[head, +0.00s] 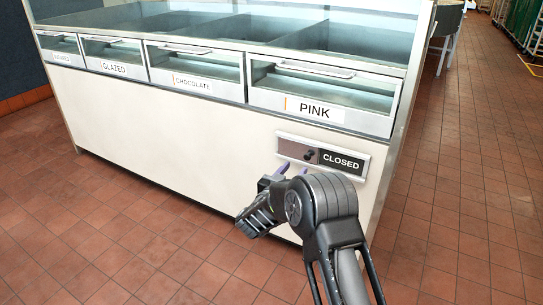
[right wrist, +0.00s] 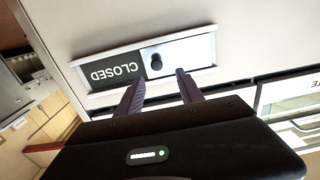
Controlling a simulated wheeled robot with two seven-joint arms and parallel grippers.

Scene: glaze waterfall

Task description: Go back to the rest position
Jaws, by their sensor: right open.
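My right gripper (head: 277,172) is in front of the white counter's front panel, just below and left of a slider sign. In the right wrist view its two dark purple fingers (right wrist: 158,88) are apart with nothing between them, and they point at the sign. The sign (right wrist: 102,72) shows upside down there, with a dark knob (right wrist: 156,61) near its middle. In the head view the sign (head: 341,161) reads CLOSED, and its knob (head: 309,155) sits left of the word. I cannot tell the exact gap between fingers and panel. My left gripper is not in view.
The display counter (head: 170,130) has glass-fronted drawers labelled GLAZED, CHOCOLATE and PINK (head: 314,108). Open tiled floor (head: 460,190) lies to the right and in front (head: 130,235). A chair (head: 447,42) stands at the back right, near green racks (head: 520,25).

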